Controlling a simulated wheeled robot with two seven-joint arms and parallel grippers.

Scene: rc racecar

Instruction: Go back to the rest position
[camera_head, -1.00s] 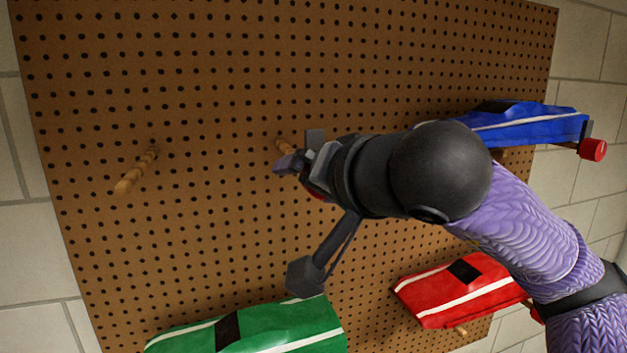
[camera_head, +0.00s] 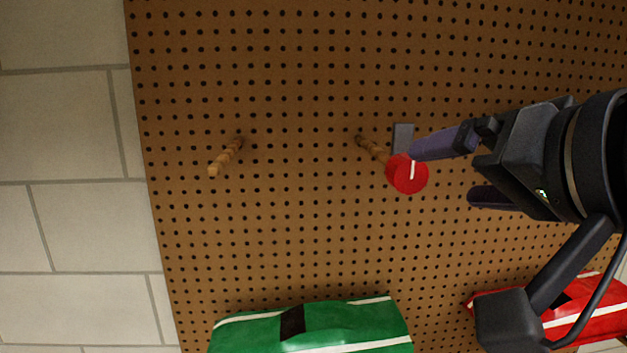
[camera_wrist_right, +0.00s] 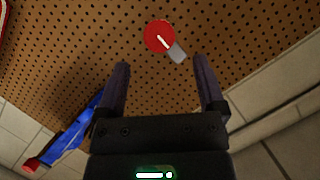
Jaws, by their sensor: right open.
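My right gripper (camera_head: 442,172) comes in from the right in the head view, its fingers spread and empty, in front of the pegboard. In the right wrist view the two fingers (camera_wrist_right: 162,65) stand apart with nothing between them. A red disc with a white stripe (camera_head: 407,174) is just left of the fingertips, near the end of a wooden peg (camera_head: 372,149); whether it sits on that peg I cannot tell. The disc also shows in the right wrist view (camera_wrist_right: 160,38), beyond the fingertips. My left gripper is not in view.
The brown pegboard (camera_head: 280,240) fills most of the head view. A bare wooden peg (camera_head: 226,157) sticks out at left. A brick wall (camera_head: 60,130) is at left.

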